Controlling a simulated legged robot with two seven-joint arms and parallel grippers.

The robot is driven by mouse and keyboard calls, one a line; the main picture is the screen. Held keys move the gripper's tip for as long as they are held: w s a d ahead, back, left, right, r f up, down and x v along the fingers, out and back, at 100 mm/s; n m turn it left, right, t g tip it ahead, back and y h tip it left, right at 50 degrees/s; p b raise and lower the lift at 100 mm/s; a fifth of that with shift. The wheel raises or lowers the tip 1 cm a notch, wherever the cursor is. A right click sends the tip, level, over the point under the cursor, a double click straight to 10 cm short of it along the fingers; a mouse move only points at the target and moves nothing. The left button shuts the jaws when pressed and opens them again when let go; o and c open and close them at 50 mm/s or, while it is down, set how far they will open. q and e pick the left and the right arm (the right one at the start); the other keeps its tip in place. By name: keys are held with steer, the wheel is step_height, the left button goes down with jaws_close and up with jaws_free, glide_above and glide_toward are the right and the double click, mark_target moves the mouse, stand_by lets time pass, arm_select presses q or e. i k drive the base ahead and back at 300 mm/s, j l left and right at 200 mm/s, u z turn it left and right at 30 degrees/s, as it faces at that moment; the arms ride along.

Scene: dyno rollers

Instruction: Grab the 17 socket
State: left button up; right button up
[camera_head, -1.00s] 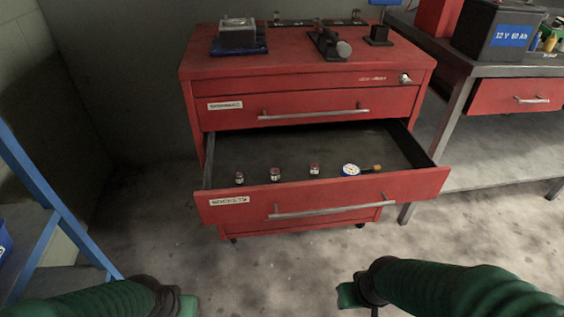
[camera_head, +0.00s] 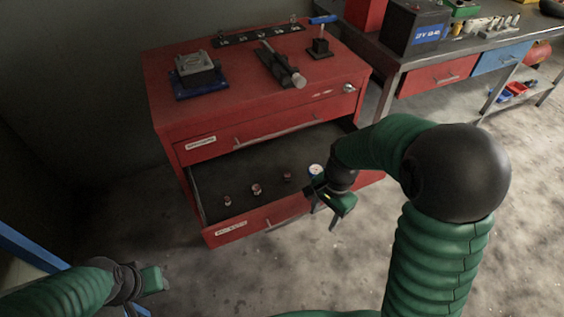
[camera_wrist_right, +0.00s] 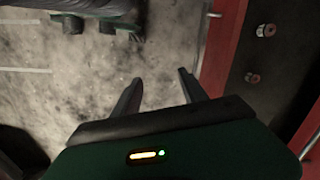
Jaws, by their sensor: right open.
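Three small metal sockets with reddish bands stand in the open drawer (camera_head: 240,165): a left one (camera_head: 228,202), a middle one (camera_head: 256,190) and a right one (camera_head: 287,176). Their size marks are too small to read, so I cannot tell which is the 17. My right gripper (camera_head: 323,213) is open and empty at the drawer's front edge, right of the sockets. In the right wrist view its fingers (camera_wrist_right: 160,76) are over the floor outside the drawer front; two sockets (camera_wrist_right: 266,30) (camera_wrist_right: 252,78) lie to their right. My left gripper (camera_head: 150,281) is low at left, away from the drawer.
A round gauge (camera_head: 315,170) lies in the drawer beside my right gripper. The red cabinet top (camera_head: 225,115) above carries a vise-like block (camera_head: 195,70) and tools. A blue ladder rail (camera_head: 35,250) stands at left. A workbench (camera_head: 430,55) is at back right.

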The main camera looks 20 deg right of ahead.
mark_target(287, 175)
steer(key=i, duration=0.85)
